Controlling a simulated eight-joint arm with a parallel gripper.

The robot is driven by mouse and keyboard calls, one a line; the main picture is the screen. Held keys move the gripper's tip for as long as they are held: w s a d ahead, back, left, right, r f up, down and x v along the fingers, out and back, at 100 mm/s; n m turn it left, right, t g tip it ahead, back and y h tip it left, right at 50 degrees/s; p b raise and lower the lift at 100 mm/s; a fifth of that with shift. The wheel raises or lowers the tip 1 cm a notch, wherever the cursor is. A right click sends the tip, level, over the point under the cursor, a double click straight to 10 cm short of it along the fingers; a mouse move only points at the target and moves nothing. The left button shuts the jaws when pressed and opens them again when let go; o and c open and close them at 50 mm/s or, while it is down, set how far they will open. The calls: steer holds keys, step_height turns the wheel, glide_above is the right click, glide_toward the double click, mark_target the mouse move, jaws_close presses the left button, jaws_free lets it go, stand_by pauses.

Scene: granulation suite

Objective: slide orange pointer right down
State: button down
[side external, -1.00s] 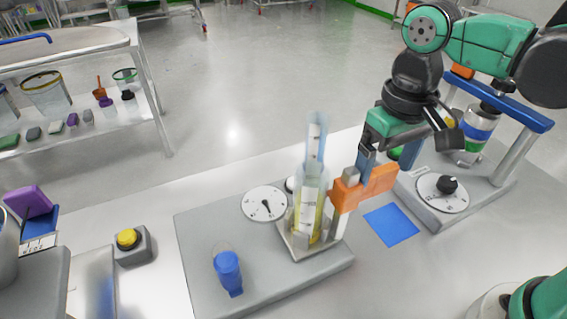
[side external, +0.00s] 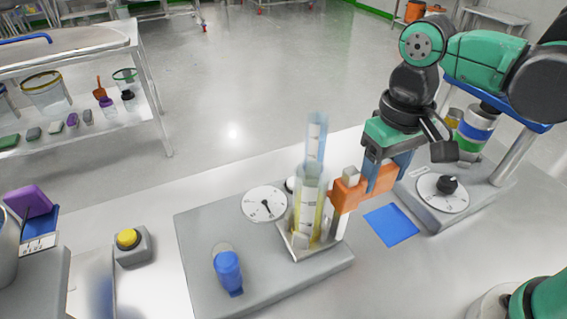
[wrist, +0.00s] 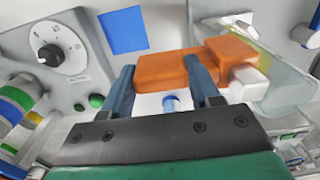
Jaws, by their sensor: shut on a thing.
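The orange pointer (side external: 350,193) is a blocky bar at the side of the clear graduated column (side external: 308,205), on a white upright. My gripper (side external: 385,183) has its blue fingers on either side of the pointer's right arm and is shut on it. In the wrist view, the pointer (wrist: 160,69) lies between the two fingertips (wrist: 158,73), with its wider block to the right beside the column. The column holds yellowish liquid at its lower part. The pointer stands above the base, near the column's upper half. The scale marks are too small to read.
A grey base (side external: 205,265) carries the column, a white dial (side external: 264,204) and a blue cap (side external: 229,272). A blue square (side external: 391,225) lies on the table below the gripper. A second dial with a black knob (side external: 447,185) stands at the right, near a blue-topped frame (side external: 500,104).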

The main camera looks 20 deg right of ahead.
step_height(320, 180, down, 7)
steer(key=shift+f, duration=0.15)
stand_by(0.4)
steer(key=shift+c, duration=1)
jaws_free()
steer(key=shift+r, duration=2.8)
steer(key=shift+d, duration=0.1)
steer(key=w+d+r+t, duration=0.1)
steer(key=d+r+t, duration=0.2)
steer(key=d+t, duration=0.4)
steer(key=shift+w+d, duration=0.3)
steer(key=shift+d, duration=0.4)
